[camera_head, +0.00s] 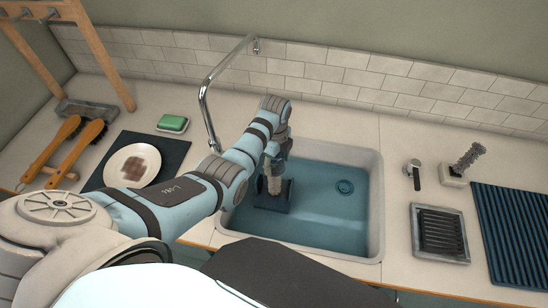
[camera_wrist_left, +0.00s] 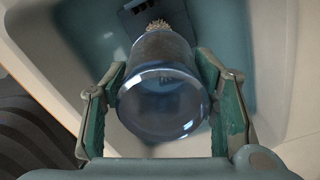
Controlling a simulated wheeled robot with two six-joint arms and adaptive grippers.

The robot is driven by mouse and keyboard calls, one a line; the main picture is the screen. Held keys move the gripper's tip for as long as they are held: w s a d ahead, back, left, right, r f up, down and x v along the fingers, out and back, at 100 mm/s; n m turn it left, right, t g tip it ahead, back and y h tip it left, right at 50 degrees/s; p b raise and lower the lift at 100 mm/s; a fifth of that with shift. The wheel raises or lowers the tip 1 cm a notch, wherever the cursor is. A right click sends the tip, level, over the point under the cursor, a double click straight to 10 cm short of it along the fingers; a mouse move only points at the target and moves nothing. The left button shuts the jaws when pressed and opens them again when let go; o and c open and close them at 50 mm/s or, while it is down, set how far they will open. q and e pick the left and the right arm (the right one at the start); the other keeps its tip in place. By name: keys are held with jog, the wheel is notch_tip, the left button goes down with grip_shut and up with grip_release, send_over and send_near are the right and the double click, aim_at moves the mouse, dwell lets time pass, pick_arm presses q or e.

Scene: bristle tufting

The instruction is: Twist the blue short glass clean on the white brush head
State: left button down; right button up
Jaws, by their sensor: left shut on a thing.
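The blue short glass (camera_wrist_left: 163,95) is clear and bluish, and sits between the two fingers of my left gripper (camera_wrist_left: 163,112), which is shut on it. In the head view my left gripper (camera_head: 273,150) is over the sink, and the glass is mostly hidden there. The white brush head (camera_head: 274,183) stands upright on a dark base (camera_head: 272,203) in the sink, just below the gripper. In the left wrist view its pale bristles (camera_wrist_left: 158,25) show at the far end of the glass. I cannot tell how far they are inside it. My right gripper is not in view.
The sink (camera_head: 374,210) holds bluish water around the brush. A chrome tap (camera_head: 205,100) rises at its back left. Left are a dirty plate (camera_head: 115,163), a green sponge (camera_head: 172,122) and wooden-handled brushes (camera_head: 66,133). Right are a grey tray (camera_head: 462,250) and a blue ribbed mat (camera_head: 515,230).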

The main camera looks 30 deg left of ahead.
aim_at(274, 173)
pick_arm(q)
jog(key=f+b, duration=0.4)
jog(key=f, duration=0.1)
jog(key=shift+a, duration=0.25)
jog(key=shift+s+d+f+b, duration=0.1)
jog(key=shift+f+b, duration=0.55)
jog(key=shift+f, duration=0.55)
jog(key=c, duration=1.5)
grip_release()
jog(key=shift+r, duration=0.1)
jog(key=shift+c, duration=1.3)
jog(key=shift+f, duration=0.2)
